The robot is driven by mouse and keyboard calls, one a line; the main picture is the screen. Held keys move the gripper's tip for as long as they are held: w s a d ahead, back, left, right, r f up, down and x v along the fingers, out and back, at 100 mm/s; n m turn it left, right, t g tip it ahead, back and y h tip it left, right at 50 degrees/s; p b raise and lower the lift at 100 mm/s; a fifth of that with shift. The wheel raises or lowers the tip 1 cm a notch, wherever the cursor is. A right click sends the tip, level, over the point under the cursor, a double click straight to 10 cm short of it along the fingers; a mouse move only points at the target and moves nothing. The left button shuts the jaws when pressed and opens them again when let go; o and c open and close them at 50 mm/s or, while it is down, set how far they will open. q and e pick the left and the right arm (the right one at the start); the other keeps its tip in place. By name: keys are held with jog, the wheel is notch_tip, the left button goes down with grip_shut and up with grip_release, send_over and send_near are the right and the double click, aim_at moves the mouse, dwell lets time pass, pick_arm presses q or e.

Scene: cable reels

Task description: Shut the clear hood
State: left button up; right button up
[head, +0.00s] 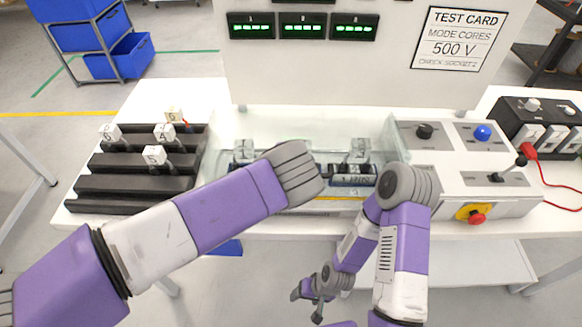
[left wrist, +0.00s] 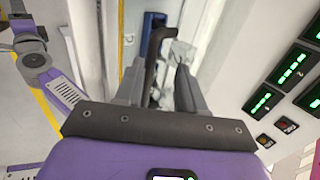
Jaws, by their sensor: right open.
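The clear hood (head: 300,122) is at the middle of the bench, under the white upright panel. Its pale see-through surface shows in front of the panel, but its exact tilt is hard to tell. My left arm crosses in front of it, and the left gripper is hidden in the head view. In the left wrist view, the left gripper's (left wrist: 158,82) grey fingers stand apart with a black bent handle (left wrist: 154,58) between them, nearer the left finger. Whether they touch is unclear. My right gripper (head: 310,298) is open and empty, low in front of the bench.
A black stepped rack (head: 130,185) with white tagged blocks is on the left. A control box (head: 470,165) with knobs, a lever and a red button (head: 477,217) is on the right. Reel-like parts (head: 352,172) sit around the hood area. The floor in front is partly clear.

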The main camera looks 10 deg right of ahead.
pick_arm(q)
jog(key=d+p+v, duration=0.1)
jog(key=p+v, duration=0.1)
jog(key=v, duration=0.4)
jog(key=shift+s+a+r, duration=0.35)
jog(key=shift+a, duration=0.2)
